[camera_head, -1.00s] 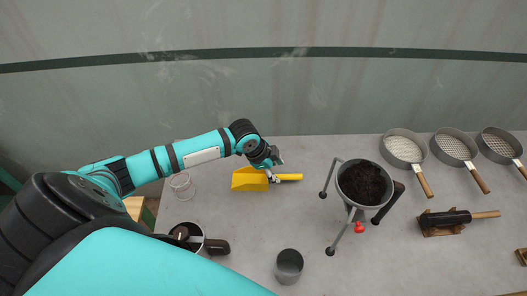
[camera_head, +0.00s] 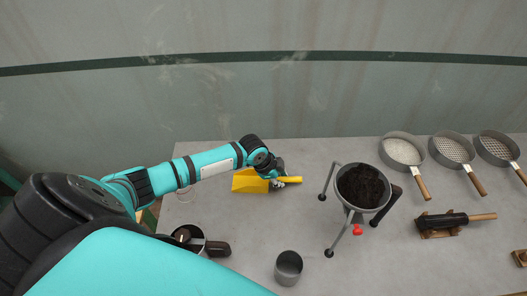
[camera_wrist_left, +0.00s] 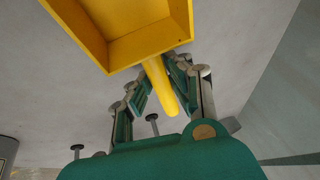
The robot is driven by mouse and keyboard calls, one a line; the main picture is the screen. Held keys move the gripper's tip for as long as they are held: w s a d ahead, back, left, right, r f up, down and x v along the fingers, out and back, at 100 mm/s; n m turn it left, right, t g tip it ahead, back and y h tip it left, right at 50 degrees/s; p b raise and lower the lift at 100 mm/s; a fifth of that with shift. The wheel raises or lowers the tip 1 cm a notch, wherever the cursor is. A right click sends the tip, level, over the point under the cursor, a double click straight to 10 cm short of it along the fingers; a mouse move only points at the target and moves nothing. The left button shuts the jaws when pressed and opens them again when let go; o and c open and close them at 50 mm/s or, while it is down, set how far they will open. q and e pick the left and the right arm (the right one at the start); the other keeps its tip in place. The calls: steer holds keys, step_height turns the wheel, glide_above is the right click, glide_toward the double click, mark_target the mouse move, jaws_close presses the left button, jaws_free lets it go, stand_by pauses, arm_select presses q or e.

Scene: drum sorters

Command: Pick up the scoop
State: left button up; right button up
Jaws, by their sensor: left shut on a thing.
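The yellow scoop (camera_head: 249,181) is near the back left of the grey table, its handle pointing right. My left gripper (camera_head: 279,182) is at the scoop's handle, close to where it meets the pan. In the left wrist view the scoop (camera_wrist_left: 125,30) fills the top, and its handle runs down between the two fingers of my left gripper (camera_wrist_left: 161,92). The gripper is shut on the handle. I cannot tell whether the scoop is clear of the table. My right gripper is not in view.
A drum of dark soil (camera_head: 363,187) on a legged stand is to the right of the scoop. A metal cup (camera_head: 288,267) stands in front. Several sieves (camera_head: 402,151) lie at the back right. A pot (camera_head: 187,236) is at the left. A black roller (camera_head: 443,221) rests at the right.

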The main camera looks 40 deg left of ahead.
arm_select(q)
steer(key=shift+r, duration=0.1)
jaws_close()
steer(key=shift+r, duration=0.45)
step_height(320, 180, up, 2)
steer(key=shift+r+b, duration=0.1)
steer(key=shift+b, duration=0.6)
steer(key=s+b, duration=0.1)
steer(key=s, duration=0.4)
steer(key=s+r, duration=0.1)
steer(key=s, duration=0.4)
steer(key=s+a+b, duration=0.1)
steer(key=s, duration=0.3)
steer(key=shift+s+r+b, duration=0.2)
steer(key=shift+s+b, duration=0.15)
steer(key=shift+s, duration=0.05)
steer(key=shift+s+r, duration=0.2)
steer(key=shift+s, duration=0.4)
